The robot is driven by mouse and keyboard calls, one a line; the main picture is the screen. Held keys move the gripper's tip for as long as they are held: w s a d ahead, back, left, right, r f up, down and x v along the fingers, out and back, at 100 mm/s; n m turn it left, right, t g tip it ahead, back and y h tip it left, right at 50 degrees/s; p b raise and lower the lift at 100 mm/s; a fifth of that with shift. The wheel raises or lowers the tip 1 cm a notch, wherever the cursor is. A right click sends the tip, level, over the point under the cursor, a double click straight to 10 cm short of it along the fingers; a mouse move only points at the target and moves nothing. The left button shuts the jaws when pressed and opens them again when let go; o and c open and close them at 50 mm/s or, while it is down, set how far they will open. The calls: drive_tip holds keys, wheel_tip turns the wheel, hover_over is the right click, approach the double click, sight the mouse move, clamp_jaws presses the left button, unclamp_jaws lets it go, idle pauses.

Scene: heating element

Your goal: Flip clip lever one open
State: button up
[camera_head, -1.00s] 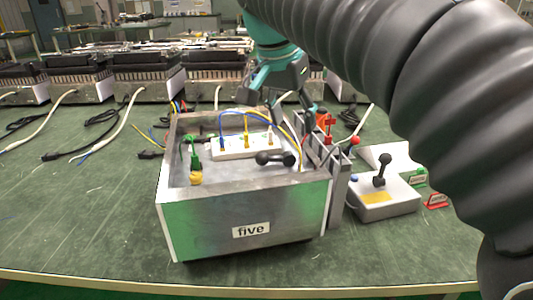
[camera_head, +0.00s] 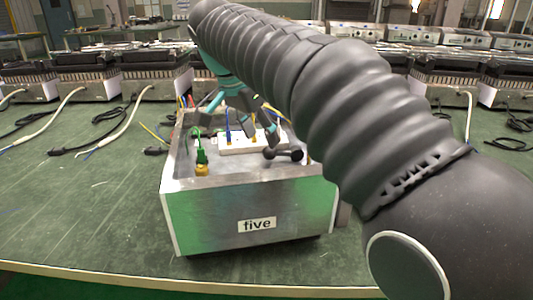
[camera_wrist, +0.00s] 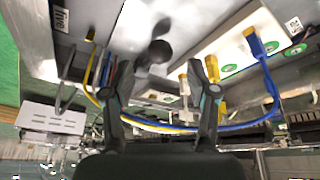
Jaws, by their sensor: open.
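A metal box labelled "five" (camera_head: 250,194) stands on the green table in the head view. Inside it is a white strip (camera_head: 236,148) with a blue clip (camera_head: 228,137) and a yellow clip. In the wrist view the strip (camera_wrist: 222,42) carries round green marks, a yellow clip (camera_wrist: 254,42) and a blue clip (camera_wrist: 262,62). I cannot tell which is clip lever one. My gripper (camera_head: 236,118) is open above the box, near the strip. In the wrist view my gripper (camera_wrist: 164,70) shows nothing held. Its fingers partly hide the strip in the head view.
A black-knobbed lever (camera_head: 284,154) lies in the box; its knob (camera_wrist: 158,51) shows between my fingers in the wrist view. A green-and-yellow plug (camera_head: 201,160) stands at the box's left. Loose wires (camera_wrist: 160,127) cross near my fingers.

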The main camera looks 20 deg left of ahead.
sight(267, 148)
drive_tip(key=shift+b+x, duration=0.35)
drive_tip(key=shift+x, duration=2.15)
clamp_jaws()
